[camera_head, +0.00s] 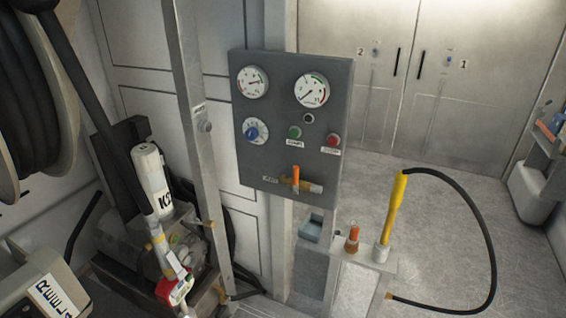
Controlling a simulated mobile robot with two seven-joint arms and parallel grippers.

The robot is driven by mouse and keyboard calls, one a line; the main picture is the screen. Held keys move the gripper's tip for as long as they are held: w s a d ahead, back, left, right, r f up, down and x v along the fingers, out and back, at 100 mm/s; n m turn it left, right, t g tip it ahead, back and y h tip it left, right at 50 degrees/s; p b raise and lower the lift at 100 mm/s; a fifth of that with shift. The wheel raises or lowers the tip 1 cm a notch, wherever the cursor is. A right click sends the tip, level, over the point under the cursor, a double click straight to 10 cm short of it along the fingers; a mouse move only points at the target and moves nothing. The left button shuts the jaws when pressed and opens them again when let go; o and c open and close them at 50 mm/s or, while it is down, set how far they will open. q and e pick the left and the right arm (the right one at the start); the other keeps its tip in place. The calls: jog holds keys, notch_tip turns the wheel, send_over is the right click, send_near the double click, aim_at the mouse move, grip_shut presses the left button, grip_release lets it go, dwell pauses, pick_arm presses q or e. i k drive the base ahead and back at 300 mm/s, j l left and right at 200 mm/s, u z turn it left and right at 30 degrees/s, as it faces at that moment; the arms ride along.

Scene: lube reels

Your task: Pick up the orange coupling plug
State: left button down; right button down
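A small orange-topped plug (352,238) stands upright on the narrow grey stand (366,266), right of and below the gauge panel; it looks like the orange coupling plug. Its base looks darker and brownish. Just right of it, a yellow wand (395,210) stands upright in a pale round holder (381,251) on the same stand. Neither of my grippers shows in the head view.
A black hose (486,230) loops out right of the stand. The grey panel (290,100) carries gauges, buttons and an orange-handled valve (297,178). A hose reel (30,100) and equipment crowd the left. The floor (430,190) toward the cabinets is clear.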

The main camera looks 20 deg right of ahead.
aim_at(353, 239)
jog(key=z, duration=1.3)
